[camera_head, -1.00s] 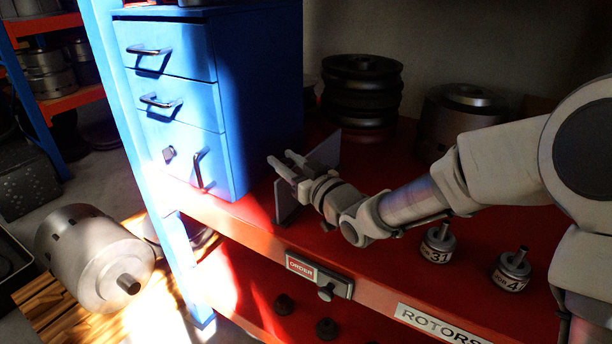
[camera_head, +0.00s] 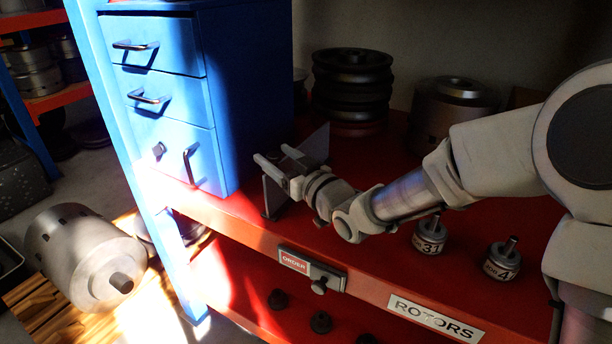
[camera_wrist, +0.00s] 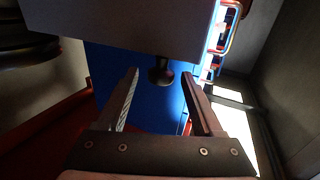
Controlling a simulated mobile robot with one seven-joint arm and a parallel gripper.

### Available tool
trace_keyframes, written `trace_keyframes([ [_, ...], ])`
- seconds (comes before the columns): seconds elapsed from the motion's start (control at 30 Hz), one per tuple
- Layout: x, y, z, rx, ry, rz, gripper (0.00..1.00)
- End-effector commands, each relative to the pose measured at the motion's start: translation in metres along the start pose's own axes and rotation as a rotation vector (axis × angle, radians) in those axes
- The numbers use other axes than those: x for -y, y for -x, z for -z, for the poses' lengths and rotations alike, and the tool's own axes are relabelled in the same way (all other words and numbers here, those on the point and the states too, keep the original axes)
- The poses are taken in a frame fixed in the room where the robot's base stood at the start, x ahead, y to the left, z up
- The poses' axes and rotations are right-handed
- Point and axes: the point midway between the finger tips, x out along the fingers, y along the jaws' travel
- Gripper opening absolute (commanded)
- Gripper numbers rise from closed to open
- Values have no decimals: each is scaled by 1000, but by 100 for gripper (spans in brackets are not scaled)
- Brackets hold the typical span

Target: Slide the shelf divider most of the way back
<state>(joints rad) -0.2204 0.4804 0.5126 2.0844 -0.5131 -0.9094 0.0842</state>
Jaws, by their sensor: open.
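The shelf divider (camera_head: 316,145) is a thin grey upright panel on the red shelf, just right of the blue drawer cabinet. My gripper (camera_head: 275,157) is in front of it and hides its middle. In the wrist view the divider (camera_wrist: 120,25) is a grey plate across the top, with a dark knob (camera_wrist: 160,73) below its lower edge in the picture. My gripper also shows there (camera_wrist: 161,80), open, with one finger on each side of the knob in the picture. I cannot tell whether either finger touches the knob.
The blue cabinet (camera_head: 245,90) stands close left of my gripper. Black stacked discs (camera_head: 352,85) and a metal rotor (camera_head: 455,105) are behind. Two small labelled rotors (camera_head: 430,237) (camera_head: 501,262) stand at the front right. An ORDER plate (camera_head: 294,262) is on the shelf edge.

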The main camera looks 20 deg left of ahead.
Motion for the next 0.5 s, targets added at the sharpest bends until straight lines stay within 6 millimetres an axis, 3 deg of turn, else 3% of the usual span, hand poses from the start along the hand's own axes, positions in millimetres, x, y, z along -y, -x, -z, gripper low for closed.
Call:
trace_keyframes([
  [0.5, -1, 115, 1, 3, 0, -5, 68],
])
